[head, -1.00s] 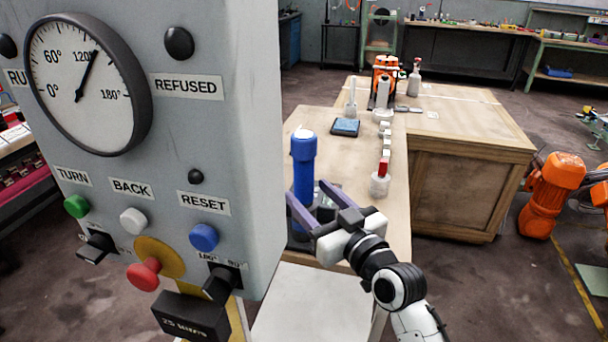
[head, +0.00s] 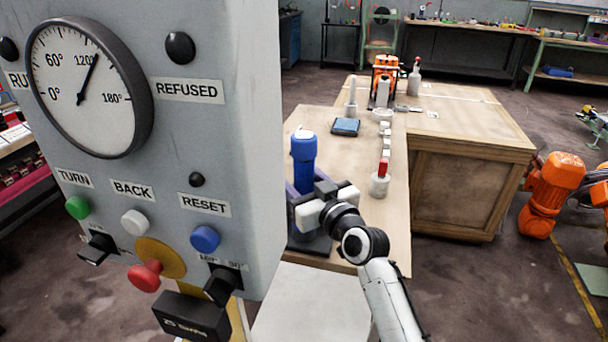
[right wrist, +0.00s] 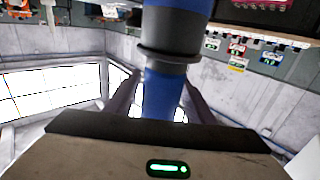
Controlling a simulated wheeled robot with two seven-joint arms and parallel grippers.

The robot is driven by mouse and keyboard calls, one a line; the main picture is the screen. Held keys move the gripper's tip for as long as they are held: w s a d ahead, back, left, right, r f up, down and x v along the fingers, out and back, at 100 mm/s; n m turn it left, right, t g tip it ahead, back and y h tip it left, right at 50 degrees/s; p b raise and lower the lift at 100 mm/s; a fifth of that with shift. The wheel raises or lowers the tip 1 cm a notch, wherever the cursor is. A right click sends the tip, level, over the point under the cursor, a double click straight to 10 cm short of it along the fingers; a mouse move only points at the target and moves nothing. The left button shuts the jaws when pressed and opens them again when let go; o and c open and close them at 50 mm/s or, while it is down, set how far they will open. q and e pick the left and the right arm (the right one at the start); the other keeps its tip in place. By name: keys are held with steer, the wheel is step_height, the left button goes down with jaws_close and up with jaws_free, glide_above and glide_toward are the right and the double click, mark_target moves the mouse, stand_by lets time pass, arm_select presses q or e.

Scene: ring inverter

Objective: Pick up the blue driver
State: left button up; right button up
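The blue driver (head: 303,148) stands upright on a dark base at the near left of the wooden table, just right of the control panel. Its lower part is hidden behind my right gripper (head: 308,192). In the right wrist view, the driver (right wrist: 164,95) with its dark collar rises between the two fingers of my right gripper (right wrist: 161,92). The fingers are apart, one on each side of the shaft, with narrow gaps visible. My left gripper is not in view.
The grey control panel (head: 215,130), with dial and buttons, fills the left close to the driver. Along the wooden table (head: 335,158) are a blue tray (head: 345,127) and a white cylinder with a red part (head: 380,184). Orange machinery (head: 548,195) stands at the right.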

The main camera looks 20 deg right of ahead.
steer(key=c, duration=1)
steer(key=shift+r, duration=0.25)
